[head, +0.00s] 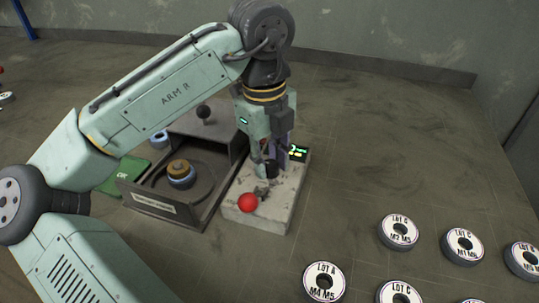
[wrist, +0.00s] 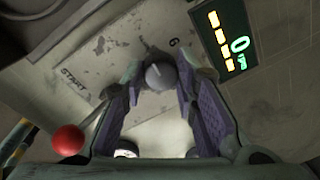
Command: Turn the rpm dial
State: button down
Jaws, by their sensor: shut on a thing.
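The rpm dial (wrist: 160,76) is a dark round knob with a pale pointer line, on the worn pale control box (head: 282,204). My gripper (head: 272,168) points down over the box in the head view. In the wrist view my gripper (wrist: 160,80) has its two purple-padded fingers closed on the dial from both sides. In the head view the fingers mostly hide the dial. A lit display (head: 299,153) with green and yellow marks is on the box behind the gripper; it also shows in the wrist view (wrist: 225,42).
A red ball-topped lever (head: 248,202) stands at the box's front, near "START" lettering in the wrist view. An open dark machine housing (head: 150,197) with a disc stack (head: 181,174) adjoins the box's left. Several labelled discs (head: 398,232) lie at right and front.

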jog(key=m+p, duration=0.2)
jog(key=shift+r+p, duration=0.3)
jog(key=m+p, duration=0.2)
jog(key=m, duration=0.1)
jog(key=shift+p, duration=0.3)
jog(key=m+p, duration=0.2)
jog(key=m, duration=0.1)
jog(key=shift+w+f+g, duration=0.1)
jog(key=shift+f+g, duration=0.05)
jog(key=shift+g, duration=0.15)
jog(key=shift+f+m, duration=0.15)
jog(key=shift+m, duration=1.25)
jog(key=c, duration=1.3)
grip_release()
jog(key=r, duration=1.2)
jog(key=shift+w+a, duration=0.1)
jog(key=shift+a, duration=0.25)
